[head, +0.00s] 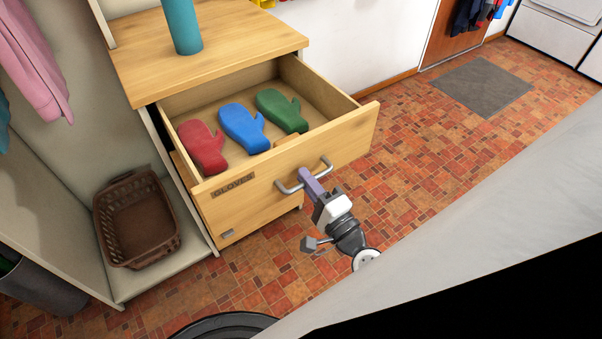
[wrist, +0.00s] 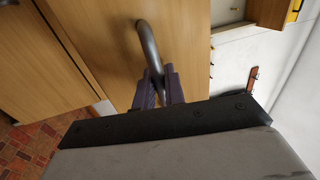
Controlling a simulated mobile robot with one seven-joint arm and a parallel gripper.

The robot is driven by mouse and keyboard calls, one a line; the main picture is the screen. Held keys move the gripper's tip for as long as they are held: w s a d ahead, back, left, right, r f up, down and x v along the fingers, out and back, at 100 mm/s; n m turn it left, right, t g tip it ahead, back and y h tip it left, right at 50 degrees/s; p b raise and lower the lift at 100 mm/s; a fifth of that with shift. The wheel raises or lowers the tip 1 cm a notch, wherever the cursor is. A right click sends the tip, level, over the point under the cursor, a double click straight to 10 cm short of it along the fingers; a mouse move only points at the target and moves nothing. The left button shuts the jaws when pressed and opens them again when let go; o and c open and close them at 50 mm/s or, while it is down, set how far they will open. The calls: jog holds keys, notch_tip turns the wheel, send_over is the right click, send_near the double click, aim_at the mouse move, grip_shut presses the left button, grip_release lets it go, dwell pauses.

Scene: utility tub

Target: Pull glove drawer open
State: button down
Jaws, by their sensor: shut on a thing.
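The glove drawer (head: 290,160) is a wooden drawer labelled GLOVES, pulled well out of the cabinet in the head view. Red, blue and green mittens lie inside it. Its grey bar handle (head: 290,187) is on the front panel, and the handle also shows in the wrist view (wrist: 148,42). My gripper (head: 307,178) is at the drawer front with its purple fingers shut on the handle. In the wrist view the fingers (wrist: 159,88) sit on either side of the bar.
The wooden cabinet top (head: 215,55) carries a teal cylinder (head: 182,27). A brown basket (head: 137,219) stands in the cubby at the left. A grey mat (head: 480,88) lies on the tiled floor, which is clear to the right of the drawer.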

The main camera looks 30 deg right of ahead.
jog(key=shift+s, duration=0.1)
jog(key=c, duration=1.6)
grip_release()
jog(key=shift+o, duration=0.2)
jog(key=shift+s+f, duration=0.1)
jog(key=shift+s, duration=0.05)
